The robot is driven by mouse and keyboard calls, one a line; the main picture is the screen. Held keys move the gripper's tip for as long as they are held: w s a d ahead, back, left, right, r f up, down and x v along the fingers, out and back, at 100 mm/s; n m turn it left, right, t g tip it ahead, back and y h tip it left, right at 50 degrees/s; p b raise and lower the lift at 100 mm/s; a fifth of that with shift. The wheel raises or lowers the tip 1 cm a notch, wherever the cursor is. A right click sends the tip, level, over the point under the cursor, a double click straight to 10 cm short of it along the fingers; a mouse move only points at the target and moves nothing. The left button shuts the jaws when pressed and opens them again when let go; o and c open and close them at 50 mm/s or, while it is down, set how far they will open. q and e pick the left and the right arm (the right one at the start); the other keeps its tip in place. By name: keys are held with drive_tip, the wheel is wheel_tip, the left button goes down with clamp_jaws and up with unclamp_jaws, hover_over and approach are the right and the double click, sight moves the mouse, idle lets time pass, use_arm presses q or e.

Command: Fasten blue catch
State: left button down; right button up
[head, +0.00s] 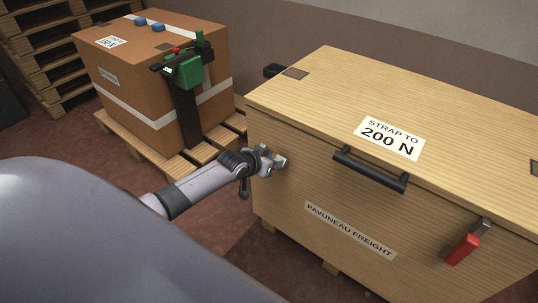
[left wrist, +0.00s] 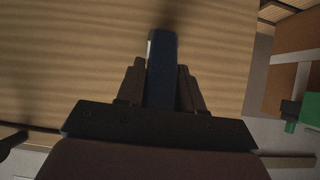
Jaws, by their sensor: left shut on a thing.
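A wooden crate (head: 310,180) with a lid (head: 400,100) stands at the right of the head view. The lid looks down on the crate. My left gripper (head: 270,161) is at the left part of the crate's front face, below the lid edge. In the left wrist view, my left gripper (left wrist: 162,88) is shut on the dark blue catch (left wrist: 163,65), which lies between its fingers against the wood. In the head view the gripper hides the blue catch, and I cannot tell how its parts engage. My right gripper is not in view.
A red catch (head: 462,248) with a metal piece sits at the crate's right front. A black handle (head: 370,171) sticks out between. A strapped carton (head: 125,75) with a green strapping tool (head: 186,71) stands on a pallet (head: 155,163) behind left. Stacked pallets (head: 45,60) are farther back.

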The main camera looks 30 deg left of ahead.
use_arm(q)
drive_tip(key=shift+w+r+g+p, duration=0.4)
drive_tip(key=shift+w+r+g, duration=0.15)
drive_tip(key=shift+g, duration=0.45)
drive_tip(key=shift+w+g, duration=0.25)
drive_tip(key=shift+g, duration=0.25)
drive_tip(key=shift+w+d+g+b, duration=0.1)
drive_tip(key=shift+w+g+b, duration=0.45)
drive_tip(key=shift+g+b, duration=0.35)
drive_tip(key=shift+w+g+b, duration=0.45)
drive_tip(key=shift+g+b, duration=0.45)
drive_tip(key=shift+g, duration=0.2)
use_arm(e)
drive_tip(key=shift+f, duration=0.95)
use_arm(q)
drive_tip(key=shift+r, duration=0.15)
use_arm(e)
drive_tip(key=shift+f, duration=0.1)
use_arm(q)
drive_tip(key=shift+y, duration=0.3)
drive_tip(key=c, duration=0.8)
unclamp_jaws()
drive_tip(key=shift+w, duration=0.1)
